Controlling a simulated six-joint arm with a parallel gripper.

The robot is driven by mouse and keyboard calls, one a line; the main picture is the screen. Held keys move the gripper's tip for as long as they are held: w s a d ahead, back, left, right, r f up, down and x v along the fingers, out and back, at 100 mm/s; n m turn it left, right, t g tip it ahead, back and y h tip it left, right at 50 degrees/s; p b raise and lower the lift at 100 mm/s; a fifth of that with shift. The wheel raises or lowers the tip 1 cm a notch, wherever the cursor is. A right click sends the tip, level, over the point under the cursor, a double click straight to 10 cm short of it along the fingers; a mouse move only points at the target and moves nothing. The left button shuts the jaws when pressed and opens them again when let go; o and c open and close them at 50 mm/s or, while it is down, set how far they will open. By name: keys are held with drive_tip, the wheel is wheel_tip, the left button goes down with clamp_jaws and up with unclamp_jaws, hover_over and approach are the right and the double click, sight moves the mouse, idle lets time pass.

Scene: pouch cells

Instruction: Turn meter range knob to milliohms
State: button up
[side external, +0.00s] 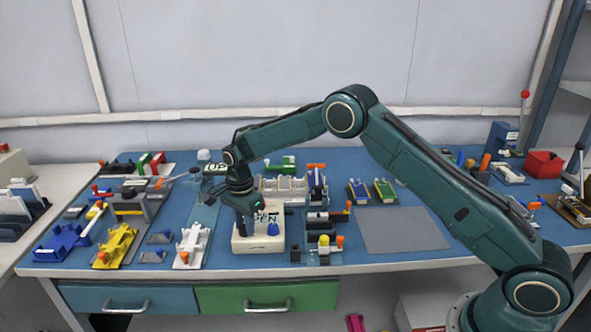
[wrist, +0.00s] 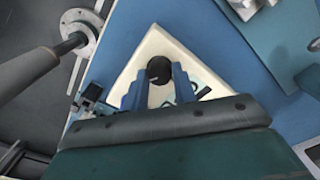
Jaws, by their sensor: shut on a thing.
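The meter is a cream, box-like unit (side external: 258,244) near the front middle of the blue bench, with dark lettering on its top, only partly readable. In the wrist view its cream face (wrist: 160,38) shows as a corner around my fingers. A round black knob (wrist: 159,69) with a small light mark sits between my fingertips. My gripper (side external: 242,228) points down over the left part of the meter; in the wrist view its blue fingers (wrist: 158,80) are shut on the knob from both sides. The side view hides this knob, and I cannot read its range setting.
A blue knob-like part (side external: 273,229) stands at the meter's right. Yellow (side external: 115,245) and white (side external: 192,245) fixtures lie to the left, and a block with orange handles (side external: 322,240) lies close right. A grey mat (side external: 402,230) farther right is clear.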

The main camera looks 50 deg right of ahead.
sight(244, 226)
drive_tip(key=shift+r, duration=0.1)
drive_tip(key=o, duration=1)
wheel_tip(244, 226, up, 14)
idle(0.5)
